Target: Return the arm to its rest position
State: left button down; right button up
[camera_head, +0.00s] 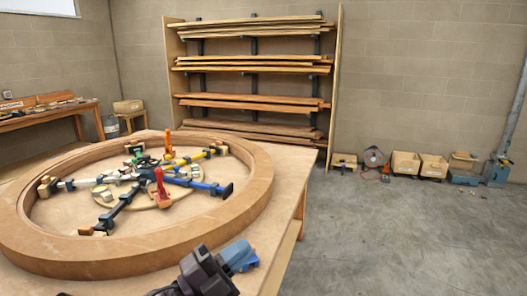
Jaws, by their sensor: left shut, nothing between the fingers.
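My left gripper (206,269) shows as a dark shape at the bottom edge, left of centre, over the near right corner of the workbench (284,200). It is shut, and I see nothing held in it. Its fingertips are hard to make out. A blue-grey object (238,257) shows right beside it; I cannot tell whether they touch. The rest of the left arm is mostly below the picture. My right gripper is not in view.
A large wooden ring (252,198) lies on the workbench, with several bar clamps (160,188) inside it. A lumber rack (250,75) stands at the back wall. Wooden bins (405,163) and tools line the wall at right. The concrete floor (410,235) at right is mostly clear.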

pick_arm(q)
jog(key=s+a+f+n+t+y, duration=0.1)
jog(key=a+f+n+t+y, duration=0.1)
jog(key=a+f+n+y, duration=0.6)
jog(key=s+a+f+n+t+y, duration=0.1)
jog(key=a+f+n+t+y, duration=0.15)
jog(key=a+n+y, duration=0.8)
jog(key=s+a+f+n+g+y, duration=0.1)
jog(key=s+a+f+n+g, duration=0.2)
jog(key=s+f+g, duration=0.6)
jog(key=s+a+f+n+g, duration=0.2)
jog(key=s+f+n+g, duration=0.25)
jog(key=s, duration=0.85)
jog(key=w+f+m+t, duration=0.1)
jog(key=w+f+t, duration=0.6)
jog(key=f, duration=0.3)
jog(key=shift+w+f+t, duration=0.25)
jog(key=shift+f+t, duration=0.15)
jog(key=shift+t, duration=0.1)
jog(key=shift+h, duration=0.25)
